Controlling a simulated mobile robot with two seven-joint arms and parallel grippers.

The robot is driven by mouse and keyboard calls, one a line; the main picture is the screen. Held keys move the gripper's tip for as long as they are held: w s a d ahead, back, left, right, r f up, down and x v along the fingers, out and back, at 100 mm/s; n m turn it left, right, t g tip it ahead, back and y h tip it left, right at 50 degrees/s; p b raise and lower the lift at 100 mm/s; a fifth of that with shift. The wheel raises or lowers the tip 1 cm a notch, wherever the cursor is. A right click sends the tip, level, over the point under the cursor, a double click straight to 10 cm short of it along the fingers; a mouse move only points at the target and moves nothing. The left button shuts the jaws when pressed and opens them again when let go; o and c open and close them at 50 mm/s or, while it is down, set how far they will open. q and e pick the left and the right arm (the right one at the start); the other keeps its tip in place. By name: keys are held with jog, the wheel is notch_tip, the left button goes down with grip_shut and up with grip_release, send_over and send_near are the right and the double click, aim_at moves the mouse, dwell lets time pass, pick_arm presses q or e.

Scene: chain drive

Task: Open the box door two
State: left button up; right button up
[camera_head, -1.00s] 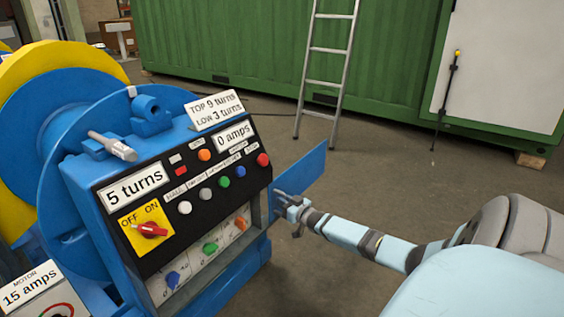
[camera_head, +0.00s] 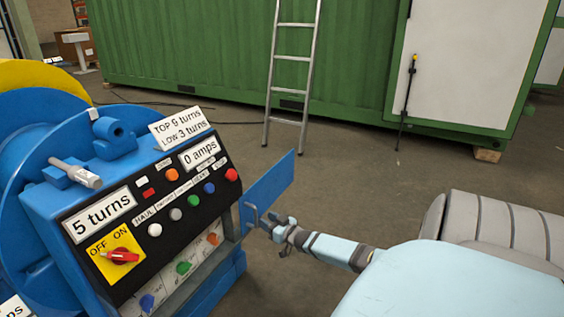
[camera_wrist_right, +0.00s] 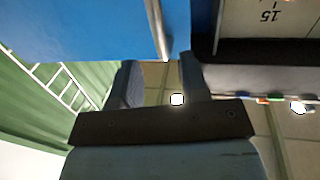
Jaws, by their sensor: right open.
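The blue door (camera_head: 275,185) stands swung out from the right side of the blue control box, and the lower knob panel (camera_head: 185,268) is uncovered. A thin metal handle (camera_head: 250,214) is on the door; in the wrist view a metal bar (camera_wrist_right: 157,30) runs along the blue panel (camera_wrist_right: 85,28). My right gripper (camera_head: 268,222) is open, just right of the handle. In the wrist view its two fingers (camera_wrist_right: 158,80) are apart, with their tips close to the bar's end and nothing seen held between them. My left gripper is not in view.
The control box (camera_head: 150,205) has labels, several coloured buttons and a red OFF/ON switch (camera_head: 120,257). A blue and yellow drum (camera_head: 40,140) is at left. A ladder (camera_head: 292,75) leans against a green container (camera_head: 190,50). The floor beyond the door is clear.

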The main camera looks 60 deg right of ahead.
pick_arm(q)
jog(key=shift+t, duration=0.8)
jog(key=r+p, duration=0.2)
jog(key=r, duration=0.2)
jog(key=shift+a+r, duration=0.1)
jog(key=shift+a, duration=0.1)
pick_arm(e)
jog(key=s, duration=0.7)
jog(key=shift+s+a, duration=0.15)
jog(key=shift+a, duration=0.25)
